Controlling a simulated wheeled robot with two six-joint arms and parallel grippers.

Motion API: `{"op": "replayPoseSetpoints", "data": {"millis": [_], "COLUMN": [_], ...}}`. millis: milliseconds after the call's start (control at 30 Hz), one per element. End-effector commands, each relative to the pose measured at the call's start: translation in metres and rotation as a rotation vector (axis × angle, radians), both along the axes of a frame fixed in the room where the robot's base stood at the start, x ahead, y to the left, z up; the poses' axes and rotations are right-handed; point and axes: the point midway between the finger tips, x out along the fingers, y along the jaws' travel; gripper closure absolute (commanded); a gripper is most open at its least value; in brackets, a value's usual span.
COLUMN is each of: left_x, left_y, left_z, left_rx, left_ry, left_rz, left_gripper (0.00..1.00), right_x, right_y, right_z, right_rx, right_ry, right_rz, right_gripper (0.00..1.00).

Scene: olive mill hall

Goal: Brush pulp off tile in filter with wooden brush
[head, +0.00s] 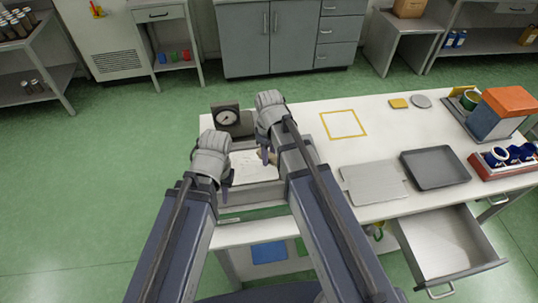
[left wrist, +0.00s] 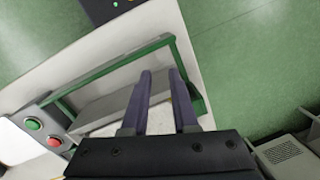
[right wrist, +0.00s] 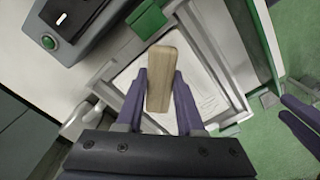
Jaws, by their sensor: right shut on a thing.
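My right gripper (right wrist: 160,74) is shut on the wooden brush (right wrist: 167,62), a pale wooden block held over the filter. The filter is a grey tray-like frame (right wrist: 238,88) with green parts, at the left end of the table. Inside it lies a white surface (right wrist: 203,92) with faint curved marks; I cannot tell pulp from tile there. The same white surface shows in the head view (head: 245,170), partly hidden by my arms. My left gripper (left wrist: 160,72) is open and empty above the filter's edge (left wrist: 108,72). The brush's underside is hidden, so contact is unclear.
A dial gauge (head: 228,118) stands behind the filter. To the right lie a yellow square outline (head: 343,124), a flat grey plate (head: 373,184) and a dark tray (head: 435,168). An open drawer (head: 447,242) juts out at the front right. A red rack (head: 505,163) holds blue cups.

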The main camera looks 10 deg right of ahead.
Motion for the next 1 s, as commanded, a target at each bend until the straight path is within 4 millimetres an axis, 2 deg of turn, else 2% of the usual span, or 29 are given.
{"op": "replayPoseSetpoints", "data": {"millis": [33,200,567,1000], "left_x": [0.0,0.0,0.0,0.0], "left_y": [0.0,0.0,0.0,0.0], "left_z": [0.01,0.023,0.023,0.054], "left_rx": [0.0,0.0,0.0,0.0], "left_ry": [0.0,0.0,0.0,0.0], "left_rz": [0.0,0.0,0.0,0.0], "left_gripper": [0.73,0.73,0.73,0.73], "right_x": [0.0,0.0,0.0,0.0], "right_y": [0.0,0.001,0.001,0.001], "right_z": [0.01,0.023,0.023,0.054], "right_rx": [0.0,0.001,0.001,0.001], "right_ry": [0.0,0.0,0.0,0.0], "right_rz": [0.0,0.0,0.001,0.0], "right_gripper": [1.0,1.0,1.0,1.0]}}
